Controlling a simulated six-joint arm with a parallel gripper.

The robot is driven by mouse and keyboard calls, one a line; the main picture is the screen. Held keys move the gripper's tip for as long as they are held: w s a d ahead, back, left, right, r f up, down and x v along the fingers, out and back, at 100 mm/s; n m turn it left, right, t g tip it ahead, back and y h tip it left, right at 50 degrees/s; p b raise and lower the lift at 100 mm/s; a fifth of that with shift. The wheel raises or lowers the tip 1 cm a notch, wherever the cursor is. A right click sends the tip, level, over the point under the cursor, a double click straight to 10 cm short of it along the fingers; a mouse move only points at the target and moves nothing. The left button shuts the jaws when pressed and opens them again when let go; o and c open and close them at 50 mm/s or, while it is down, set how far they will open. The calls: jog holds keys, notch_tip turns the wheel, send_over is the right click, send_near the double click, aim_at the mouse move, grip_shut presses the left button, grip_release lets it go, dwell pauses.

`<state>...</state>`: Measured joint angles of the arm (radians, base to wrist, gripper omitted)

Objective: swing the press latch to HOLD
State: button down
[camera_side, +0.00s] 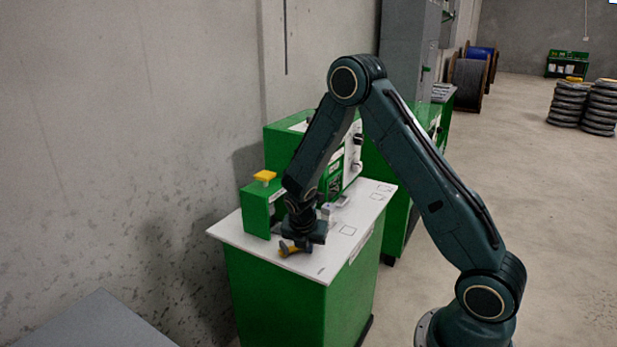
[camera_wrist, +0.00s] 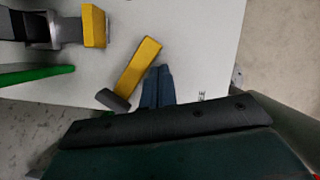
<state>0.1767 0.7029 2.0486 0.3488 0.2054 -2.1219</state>
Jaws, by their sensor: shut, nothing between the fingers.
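The press latch looks to be the yellow bar (camera_wrist: 140,64) with a dark grey end piece (camera_wrist: 112,100), on the white tabletop in the wrist view. A few dark letters show on the tabletop right of the fingers, partly hidden; the word HOLD is not readable.
A green housing (camera_side: 256,211) with a yellow knob (camera_side: 265,175) stands left of my gripper on the white-topped bench (camera_side: 312,268). A yellow block (camera_wrist: 94,25) on a grey and black fixture sits at the wrist view's upper left. The tabletop right of the bar is clear.

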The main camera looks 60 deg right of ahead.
jog(key=shift+w+d, duration=0.5)
jog(key=shift+d, duration=0.2)
jog(key=shift+w+d+n+t, duration=0.3)
jog(key=shift+w+d+n, duration=0.15)
jog(key=shift+n, duration=0.35)
jog(key=shift+w+d, duration=0.15)
jog(key=shift+w, duration=0.1)
jog(key=shift+s, duration=0.1)
jog(key=shift+s, duration=1.75)
jog(key=s+r, duration=0.4)
jog(key=r, duration=0.5)
jog(key=shift+r, duration=0.15)
